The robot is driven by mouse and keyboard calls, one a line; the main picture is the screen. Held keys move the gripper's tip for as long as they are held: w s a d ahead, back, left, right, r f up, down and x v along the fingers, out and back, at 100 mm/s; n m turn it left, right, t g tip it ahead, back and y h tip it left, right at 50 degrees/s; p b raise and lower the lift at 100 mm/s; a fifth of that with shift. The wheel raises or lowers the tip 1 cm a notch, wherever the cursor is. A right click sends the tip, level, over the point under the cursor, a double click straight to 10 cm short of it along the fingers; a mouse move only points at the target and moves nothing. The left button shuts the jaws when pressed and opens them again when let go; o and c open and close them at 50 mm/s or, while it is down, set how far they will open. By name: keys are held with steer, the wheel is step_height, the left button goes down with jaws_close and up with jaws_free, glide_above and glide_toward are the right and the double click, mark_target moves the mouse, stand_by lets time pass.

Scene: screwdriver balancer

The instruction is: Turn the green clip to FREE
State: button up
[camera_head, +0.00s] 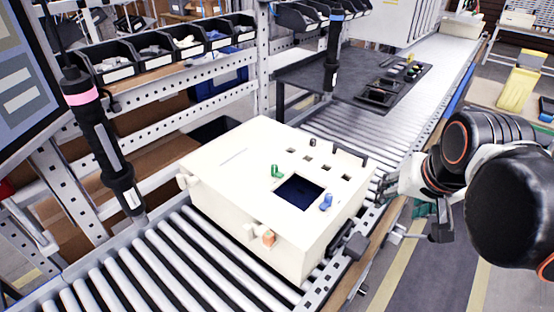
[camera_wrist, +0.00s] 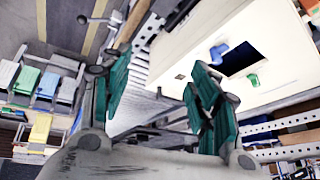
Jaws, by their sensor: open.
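The green clip (camera_head: 277,172) stands on top of a cream-white box (camera_head: 225,158), at the far-left edge of its dark square opening (camera_head: 300,192). No FREE marking is readable. A blue clip (camera_head: 326,202) sits on the opening's right side. In the wrist view, the green clip (camera_wrist: 253,80) and blue clip (camera_wrist: 219,52) appear upper right, beyond the right finger. My gripper (camera_wrist: 160,70) is open and empty, its teal fingers apart. In the head view my arm reaches in from the right, with the gripper beside the box's right side, clear of the green clip.
The box rests on a roller conveyor (camera_head: 130,265). An orange clip (camera_head: 268,238) is on its front side. Two hanging screwdrivers (camera_head: 97,130) (camera_head: 333,50) stand at left and behind. A dark plate with parts (camera_head: 395,82) lies behind. Bin shelves line the left; space above the box is open.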

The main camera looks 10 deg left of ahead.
steer(key=w+a+r+m+g+p, duration=0.2)
steer(key=w+a+r+p, duration=0.2)
steer(key=w+r+p, duration=0.45)
steer(key=m+g+p, duration=0.2)
steer(key=g+p, duration=0.2)
steer(key=p, duration=0.3)
glide_above(277, 167)
step_height(277, 167, down, 8)
step_height(277, 167, down, 13)
steer(key=shift+b, duration=0.9)
steer(key=c, duration=1.1)
